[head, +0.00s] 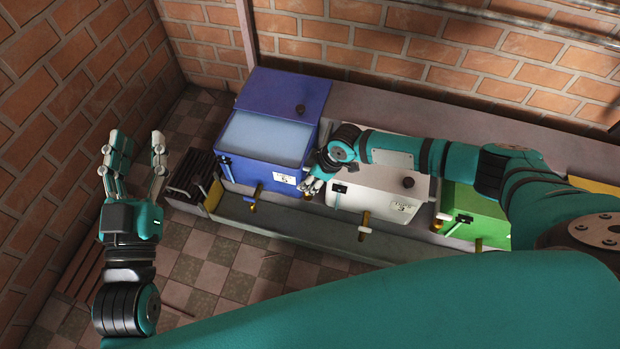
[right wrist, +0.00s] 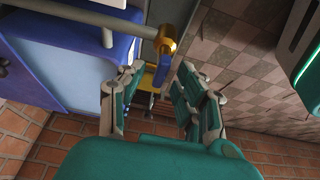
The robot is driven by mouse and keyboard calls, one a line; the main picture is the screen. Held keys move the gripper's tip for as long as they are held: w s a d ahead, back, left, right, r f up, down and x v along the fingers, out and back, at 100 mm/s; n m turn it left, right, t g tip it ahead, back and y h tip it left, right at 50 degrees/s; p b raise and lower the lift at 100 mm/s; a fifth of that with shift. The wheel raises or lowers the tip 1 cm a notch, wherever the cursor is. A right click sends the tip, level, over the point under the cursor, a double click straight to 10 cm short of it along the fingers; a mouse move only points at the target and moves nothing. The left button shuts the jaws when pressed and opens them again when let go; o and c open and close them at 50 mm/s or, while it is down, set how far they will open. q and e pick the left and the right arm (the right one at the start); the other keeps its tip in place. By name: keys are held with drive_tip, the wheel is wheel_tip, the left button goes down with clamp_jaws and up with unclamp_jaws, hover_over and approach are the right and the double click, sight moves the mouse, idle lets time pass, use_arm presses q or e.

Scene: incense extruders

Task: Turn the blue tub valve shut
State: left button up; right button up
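The blue tub (head: 228,150) stands against the back wall with its blue lid (head: 285,95) raised, showing a pale blue inside. Its brass valve (head: 256,196) sticks out at the lower front. In the right wrist view, the brass valve (right wrist: 166,42) has a blue handle (right wrist: 163,72) between the tips of my right gripper (right wrist: 160,82), whose fingers stand apart. The head view shows my right gripper (head: 312,184) beside the tub's right front corner, partly hidden by its own wrist. My left gripper (head: 137,160) is open and empty at the left, fingers pointing up.
A white tub (head: 390,190) with its own valve (head: 364,226) and a green tub (head: 490,228) stand to the right. A dark slatted object (head: 192,176) is left of the blue tub. Brick walls close the back and left. Checkered floor (head: 215,265) lies in front.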

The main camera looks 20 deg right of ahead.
drive_tip(key=v, duration=1.2)
